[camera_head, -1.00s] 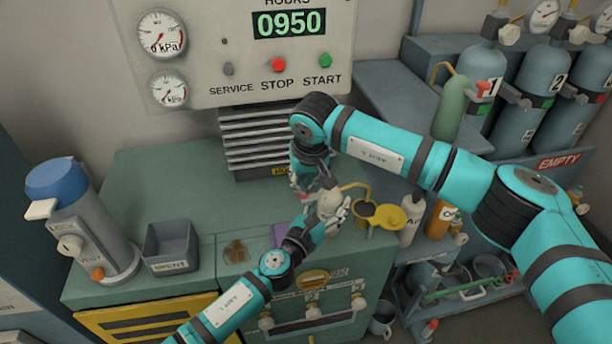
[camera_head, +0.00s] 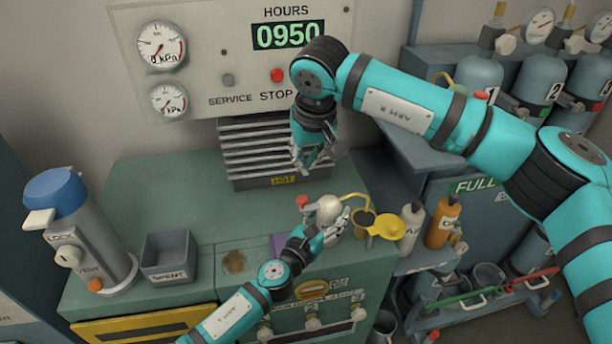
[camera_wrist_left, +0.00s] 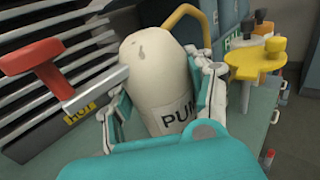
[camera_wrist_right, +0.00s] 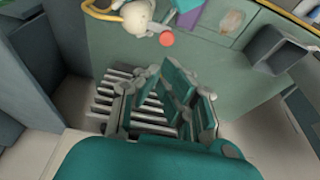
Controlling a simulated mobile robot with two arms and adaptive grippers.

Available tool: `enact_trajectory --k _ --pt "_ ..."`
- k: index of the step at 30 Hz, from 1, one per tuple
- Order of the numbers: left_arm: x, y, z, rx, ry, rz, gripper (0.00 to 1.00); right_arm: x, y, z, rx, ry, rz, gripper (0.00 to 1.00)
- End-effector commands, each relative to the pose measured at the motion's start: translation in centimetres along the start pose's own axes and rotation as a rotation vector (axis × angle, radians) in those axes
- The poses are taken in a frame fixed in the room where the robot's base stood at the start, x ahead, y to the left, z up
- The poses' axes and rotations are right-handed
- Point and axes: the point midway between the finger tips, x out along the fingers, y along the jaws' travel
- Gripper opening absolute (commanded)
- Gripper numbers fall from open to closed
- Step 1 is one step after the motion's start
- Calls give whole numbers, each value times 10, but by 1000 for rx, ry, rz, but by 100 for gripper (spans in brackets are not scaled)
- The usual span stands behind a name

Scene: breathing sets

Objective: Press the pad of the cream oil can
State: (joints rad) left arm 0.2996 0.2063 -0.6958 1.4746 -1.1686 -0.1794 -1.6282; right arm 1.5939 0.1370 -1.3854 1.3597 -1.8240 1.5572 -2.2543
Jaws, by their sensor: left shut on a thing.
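The cream oil can (camera_head: 327,214) stands above the front right of the green cabinet top, with a red pad (camera_head: 302,201) at its left and a yellow spout at its right. My left gripper (camera_head: 332,228) is shut around its body. In the left wrist view the can (camera_wrist_left: 155,75) sits between the fingers, its label partly hidden, and the red pad (camera_wrist_left: 35,65) sticks out left on a grey lever. My right gripper (camera_head: 314,160) is empty, behind and above the pad and apart from it. The right wrist view shows the pad (camera_wrist_right: 166,39) beyond the fingers.
A cup with a yellow lid (camera_head: 385,227) is right of the can, near the spout end. Bottles (camera_head: 443,222) stand farther right. A vent grille marked HOT (camera_head: 265,150) is behind my right gripper. A grey bin (camera_head: 168,256) stands left; the cabinet top between is mostly clear.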

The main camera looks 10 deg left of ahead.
Motion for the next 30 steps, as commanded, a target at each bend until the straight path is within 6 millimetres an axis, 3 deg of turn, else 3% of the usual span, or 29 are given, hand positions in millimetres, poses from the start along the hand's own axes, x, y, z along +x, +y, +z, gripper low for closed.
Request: enact_trajectory --k 3,8,30 --pt "-1 0 -2 -1 4 0 6 -15 0 0 -1 1 0 0" --pt "-1 0 -2 -1 4 -1 6 -24 0 0 -1 1 0 0" --pt "-1 0 -3 -1 5 -1 6 -25 0 0 -1 1 -1 0"
